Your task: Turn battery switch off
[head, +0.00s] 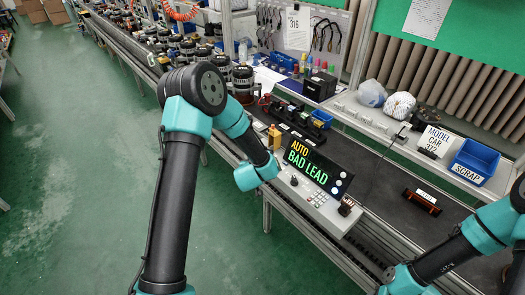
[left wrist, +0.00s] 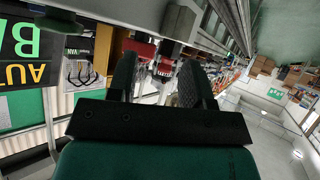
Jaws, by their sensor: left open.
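I cannot pick out the battery switch for certain. The control panel (head: 318,205) carries a small black knob (head: 293,181), several push buttons and a black part (head: 346,206) at its right end. The lit display (head: 310,165) above it reads "AUTO BAD LEAD"; it also shows upside down in the left wrist view (left wrist: 22,60). My left gripper (left wrist: 160,72) is open in the left wrist view, with a red part (left wrist: 140,47) and a metal part (left wrist: 166,60) beyond its fingers, apparently not gripped. In the head view my left wrist hides its fingers. My right gripper is out of view.
A black box (head: 320,88) stands at the back beside a blue bin (head: 322,118). Alternators (head: 242,80) line the conveyor at left. A blue scrap bin (head: 474,160) and a dark red-ended part (head: 422,201) are at right. The belt (head: 375,180) between is mostly clear.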

